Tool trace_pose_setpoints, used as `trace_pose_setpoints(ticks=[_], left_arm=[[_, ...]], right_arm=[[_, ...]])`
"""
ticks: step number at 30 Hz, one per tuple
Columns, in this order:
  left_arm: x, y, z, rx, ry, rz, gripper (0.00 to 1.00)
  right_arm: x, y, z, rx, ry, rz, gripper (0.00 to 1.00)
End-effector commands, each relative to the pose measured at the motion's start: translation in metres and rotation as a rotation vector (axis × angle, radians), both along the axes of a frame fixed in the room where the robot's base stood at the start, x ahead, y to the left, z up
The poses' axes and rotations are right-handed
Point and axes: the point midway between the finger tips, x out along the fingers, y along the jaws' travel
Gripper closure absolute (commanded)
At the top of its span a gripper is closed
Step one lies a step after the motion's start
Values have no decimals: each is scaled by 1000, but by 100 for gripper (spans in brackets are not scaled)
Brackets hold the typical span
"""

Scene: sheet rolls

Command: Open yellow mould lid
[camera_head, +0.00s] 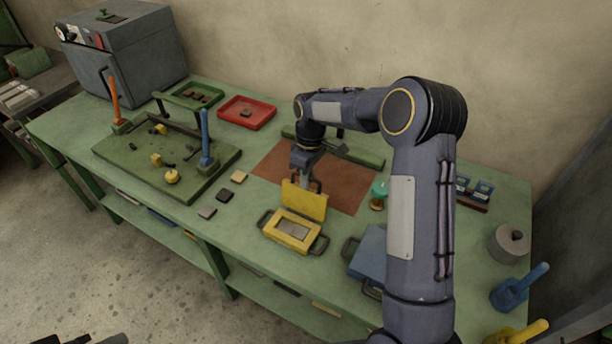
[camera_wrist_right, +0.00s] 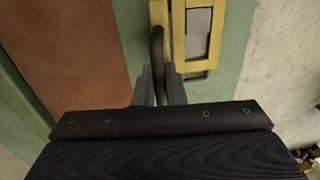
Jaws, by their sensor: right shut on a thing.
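The yellow mould (camera_head: 272,234) lies on the green bench with a grey inset in its base and dark handles at its sides. Its yellow lid (camera_head: 304,201) stands raised, close to upright, along the far side of the base. My right gripper (camera_head: 306,182) is at the lid's upper edge, coming from behind and above. In the right wrist view, my right gripper (camera_wrist_right: 165,78) is shut on the dark lid handle (camera_wrist_right: 157,46), and the yellow mould (camera_wrist_right: 188,48) shows beyond it. The fingertips are partly hidden by the handle.
A brown mat (camera_head: 262,168) lies behind the mould. A blue mould (camera_head: 369,250) stands to the right, near my right arm. Small plates (camera_head: 239,177) lie to the left, beside a green tray (camera_head: 115,160) with upright handles. A red tray (camera_head: 247,112) is farther back.

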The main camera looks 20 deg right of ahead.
Motion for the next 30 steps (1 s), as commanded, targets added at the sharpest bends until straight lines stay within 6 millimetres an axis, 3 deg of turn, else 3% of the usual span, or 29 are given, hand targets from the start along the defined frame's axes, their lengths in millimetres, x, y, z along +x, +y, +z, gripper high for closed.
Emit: trace_pose_setpoints(ticks=[15,16,20,30], left_arm=[[0,0,0,0,0,0,64],[0,0,0,0,0,0,64],[0,0,0,0,0,0,64],[0,0,-2,0,0,0,64]], right_arm=[[0,0,-1,-2,-1,0,100],[0,0,-1,-2,-1,0,87],[0,0,-1,-2,-1,0,72],[1,-1,5,-1,-3,0,72]])
